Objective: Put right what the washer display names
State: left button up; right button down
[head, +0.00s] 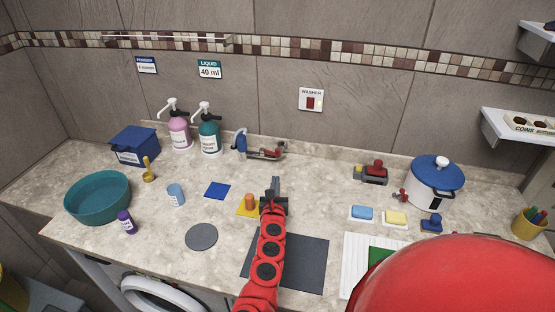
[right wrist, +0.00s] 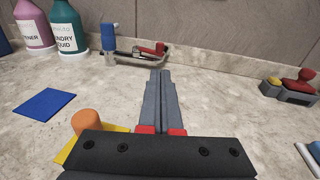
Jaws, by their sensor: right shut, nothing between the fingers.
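The front of a washer (head: 160,294) with a white round door ring shows under the counter at the bottom left; no readable display is in view. A wall plate labelled WASHER (head: 312,99) carries a dark red switch. My right gripper (head: 275,183) is shut and empty above the counter, in front of that fitting, beside an orange peg (head: 249,202) on a yellow square. My left gripper is not in view.
Pink (head: 179,132) and teal (head: 209,135) pump bottles stand at the back left, below a LIQUID 40 ml sign (head: 209,69).

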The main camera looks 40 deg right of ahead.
aim_at(278, 152)
jog(key=shift+w+d+f, duration=0.2)
jog(key=shift+w+d, duration=0.1)
jog(key=shift+w, duration=0.1)
jog(key=x, duration=0.1)
jog(key=b+x, duration=0.1)
jog(key=x, duration=0.1)
jog(key=shift+w+d+r, duration=0.2)
jog(key=shift+w+d, duration=0.05)
jog(key=x, duration=0.7)
jog(key=shift+w+r+p, duration=0.1)
jog(key=shift+r+p, duration=0.05)
jog(key=shift+p, duration=0.15)
jog(key=shift+w+d, duration=0.3)
jog(key=shift+w, duration=0.2)
jog(key=shift+w+d+f, duration=0.2)
jog(key=shift+w+d, duration=0.1)
jog(key=shift+d, duration=0.1)
